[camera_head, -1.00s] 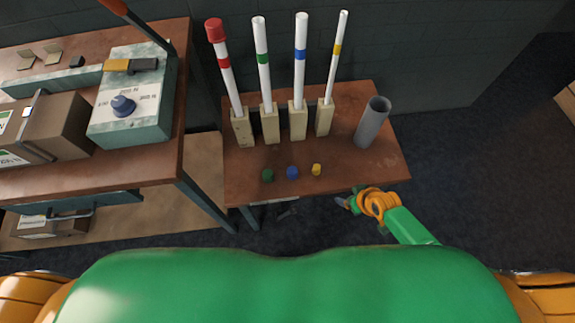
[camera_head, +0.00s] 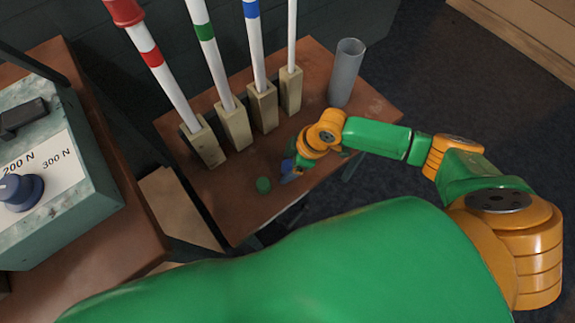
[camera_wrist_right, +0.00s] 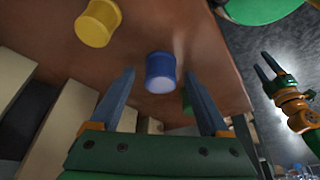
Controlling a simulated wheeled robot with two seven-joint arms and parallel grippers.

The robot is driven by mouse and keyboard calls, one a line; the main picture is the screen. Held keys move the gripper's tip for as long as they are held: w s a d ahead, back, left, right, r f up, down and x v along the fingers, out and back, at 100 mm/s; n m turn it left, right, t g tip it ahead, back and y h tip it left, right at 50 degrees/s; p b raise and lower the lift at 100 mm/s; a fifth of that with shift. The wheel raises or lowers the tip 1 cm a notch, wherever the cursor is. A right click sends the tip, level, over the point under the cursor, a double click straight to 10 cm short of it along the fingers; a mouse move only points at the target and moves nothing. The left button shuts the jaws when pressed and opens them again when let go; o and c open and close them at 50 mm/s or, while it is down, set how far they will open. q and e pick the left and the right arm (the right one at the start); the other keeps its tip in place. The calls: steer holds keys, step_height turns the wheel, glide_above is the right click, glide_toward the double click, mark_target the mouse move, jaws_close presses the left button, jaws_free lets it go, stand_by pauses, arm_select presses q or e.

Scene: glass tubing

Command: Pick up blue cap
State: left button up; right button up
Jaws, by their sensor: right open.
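The blue cap (camera_head: 287,164) is on the small brown table, partly covered by my right gripper (camera_head: 290,174) in the head view. In the right wrist view, the blue cap (camera_wrist_right: 160,72) shows between and just beyond the two open fingertips of my right gripper (camera_wrist_right: 160,74). There is a gap on both sides, and nothing is held. My left gripper (camera_wrist_right: 261,62) shows only in the wrist view, at the far right, with its fingers apart and empty.
The green cap (camera_head: 263,185) is beside the blue one. The yellow cap (camera_wrist_right: 97,22) shows in the wrist view; my arm hides it in the head view. Several striped tubes stand in wooden blocks (camera_head: 233,124) behind. A grey cylinder (camera_head: 346,72) stands at the back right.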

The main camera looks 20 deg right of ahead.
mark_target(283, 166)
jaws_close()
steer(key=shift+r, duration=0.15)
steer(key=shift+r, duration=0.4)
steer(key=r, duration=0.1)
steer(key=r+p, duration=0.1)
steer(key=r, duration=0.1)
steer(key=shift+s+d+r, duration=0.15)
steer(key=shift+s+r, duration=0.1)
steer(key=shift+s, duration=0.05)
steer(key=s+d+r+p, duration=0.2)
steer(key=s+r, duration=0.2)
steer(key=s, duration=0.2)
steer(key=s+d+r+p, duration=0.2)
steer(key=s+r+p, duration=0.1)
steer(key=s, duration=0.3)
steer(key=shift+v, duration=0.85)
